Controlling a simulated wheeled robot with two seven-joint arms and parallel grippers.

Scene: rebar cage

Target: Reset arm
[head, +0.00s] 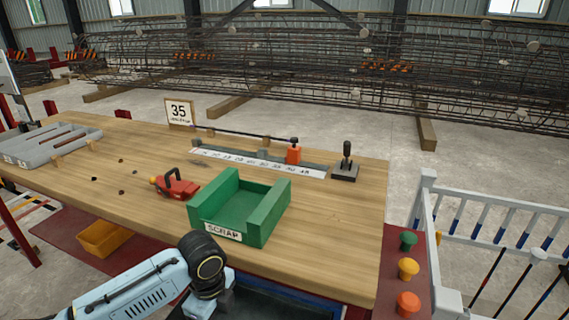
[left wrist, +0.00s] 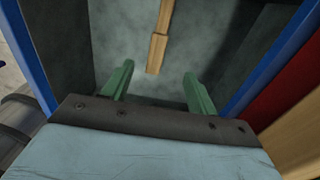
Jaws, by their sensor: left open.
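My left arm (head: 140,285) comes in from the lower left in the head view, its black wrist joint in front of the table's near edge. Its fingers are not clear there. In the left wrist view my left gripper (left wrist: 158,88) shows two green fingers spread apart with nothing between them. Beyond the fingertips is a grey surface between blue edges, with a wooden strip (left wrist: 159,45) on it, apart from the fingers. My right arm and gripper are not in view.
The wooden table (head: 335,225) holds a green scrap box (head: 270,215), a red tool (head: 177,184), a grey tray (head: 45,145), a marked ruler strip (head: 310,171) with an orange block (head: 293,154), and a black-handled device (head: 345,165). Coloured buttons (head: 408,270) and a white railing (head: 490,205) stand right.

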